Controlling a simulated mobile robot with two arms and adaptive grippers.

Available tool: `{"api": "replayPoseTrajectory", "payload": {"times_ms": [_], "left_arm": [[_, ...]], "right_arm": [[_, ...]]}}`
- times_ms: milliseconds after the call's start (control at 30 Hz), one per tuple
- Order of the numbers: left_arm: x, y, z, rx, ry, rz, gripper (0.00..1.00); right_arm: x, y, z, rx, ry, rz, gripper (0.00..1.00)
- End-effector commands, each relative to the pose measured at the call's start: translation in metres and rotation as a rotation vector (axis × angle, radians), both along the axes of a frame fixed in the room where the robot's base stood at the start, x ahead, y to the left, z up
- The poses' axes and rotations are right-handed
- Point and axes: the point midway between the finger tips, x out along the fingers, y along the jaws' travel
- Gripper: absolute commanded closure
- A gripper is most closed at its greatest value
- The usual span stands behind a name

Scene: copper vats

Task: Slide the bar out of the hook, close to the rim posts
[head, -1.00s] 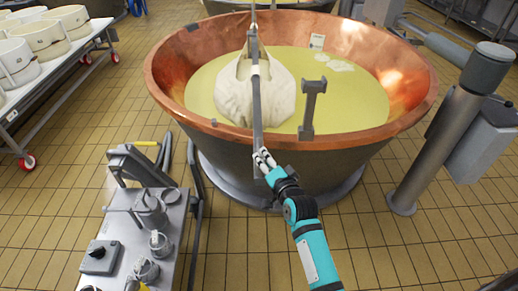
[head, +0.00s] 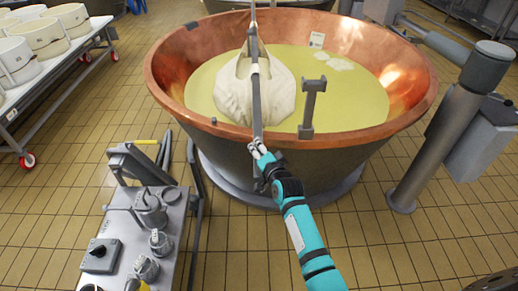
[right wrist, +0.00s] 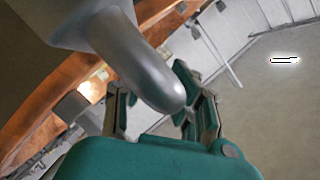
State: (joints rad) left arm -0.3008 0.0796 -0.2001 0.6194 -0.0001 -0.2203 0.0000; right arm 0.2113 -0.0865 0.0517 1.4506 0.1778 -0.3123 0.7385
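The long grey bar (head: 257,100) spans the copper vat (head: 165,92) from the far side over the near rim, past the pale cheese bundle (head: 232,98). A grey post (head: 308,108) stands on the near rim to the right of the bar. I cannot make out the hook clearly. My right gripper (head: 258,149) is at the bar's near end, just outside the rim. In the right wrist view the bar's rounded end (right wrist: 160,85) lies between the spread fingers of my right gripper (right wrist: 155,105), with small gaps showing. My left gripper is not in view.
A thick grey column (head: 445,125) stands on the right. A white table (head: 85,55) with round moulds (head: 72,18) is at the upper left.

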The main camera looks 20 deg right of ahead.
Motion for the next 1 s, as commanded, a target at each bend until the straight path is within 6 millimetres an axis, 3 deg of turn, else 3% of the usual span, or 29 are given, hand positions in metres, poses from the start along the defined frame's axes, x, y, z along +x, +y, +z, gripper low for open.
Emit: {"api": "replayPoseTrajectory", "payload": {"times_ms": [33,100,467,633,1000], "left_arm": [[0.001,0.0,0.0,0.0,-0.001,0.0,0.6],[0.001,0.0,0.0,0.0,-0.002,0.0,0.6],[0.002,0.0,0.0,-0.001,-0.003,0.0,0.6],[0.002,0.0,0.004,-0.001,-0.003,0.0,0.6],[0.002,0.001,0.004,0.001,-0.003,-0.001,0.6]], "right_arm": [[0.0,0.0,0.0,0.0,0.001,-0.001,0.91],[0.0,0.0,0.0,0.0,0.001,-0.001,1.0],[0.0,-0.001,-0.001,0.0,0.002,-0.001,1.0],[-0.007,-0.027,0.0,-0.007,0.003,-0.005,1.0],[-0.009,-0.035,-0.003,-0.006,0.003,-0.009,1.0]]}}
